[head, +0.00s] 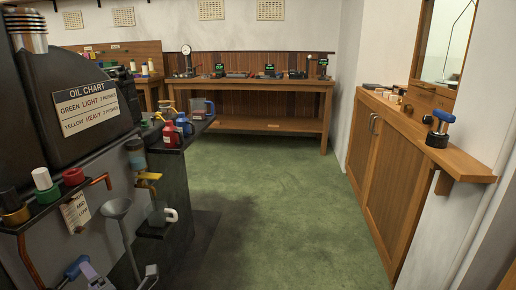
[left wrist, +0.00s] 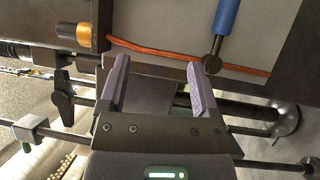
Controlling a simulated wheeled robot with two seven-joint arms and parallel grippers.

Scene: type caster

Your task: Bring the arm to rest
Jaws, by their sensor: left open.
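My left gripper (head: 121,276) shows at the bottom left of the head view, low in front of the dark machine (head: 85,80). In the left wrist view its two lavender-padded fingers (left wrist: 158,72) are spread apart with nothing between them. A blue handle (left wrist: 227,16) with a dark rounded end is just beyond the right finger; I cannot tell whether they touch. The handle also shows in the head view (head: 75,266), beside the gripper. Most of my left arm is out of the frame, and my right gripper is not in view.
A copper-red pipe (left wrist: 150,48) and dark rods lie close around the gripper. The green floor (head: 270,210) is open between the workbench (head: 265,86) and the wooden cabinet (head: 385,190).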

